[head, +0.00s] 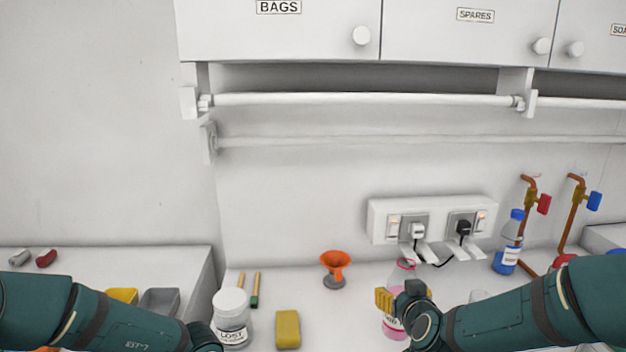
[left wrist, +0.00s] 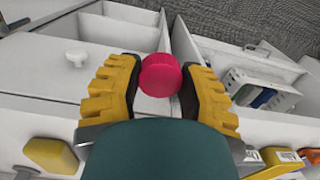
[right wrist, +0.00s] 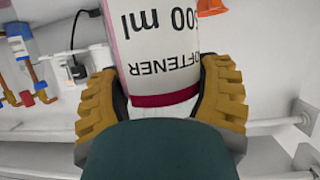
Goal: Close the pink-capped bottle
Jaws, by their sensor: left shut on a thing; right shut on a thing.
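The bottle (head: 404,274) with pink liquid stands on the counter below the wall sockets, its top uncapped in the head view. My right gripper (head: 400,300) is shut around its body. In the right wrist view the bottle (right wrist: 160,50) fills the space between the yellow fingers, its label reading "SOFTENER" and "500 ml". The pink cap (left wrist: 160,75) is between the fingertips of my left gripper (left wrist: 160,85), which is shut on it, away from the bottle. In the head view my left arm runs off the bottom edge, so that gripper's fingers are hidden there.
A white jar labelled LOST (head: 232,318) stands near my left arm. A yellow sponge (head: 288,328) and an orange funnel (head: 335,264) are between it and the bottle. A blue-capped bottle (head: 508,250) and pipe valves stand at right. Rails and cupboards are above.

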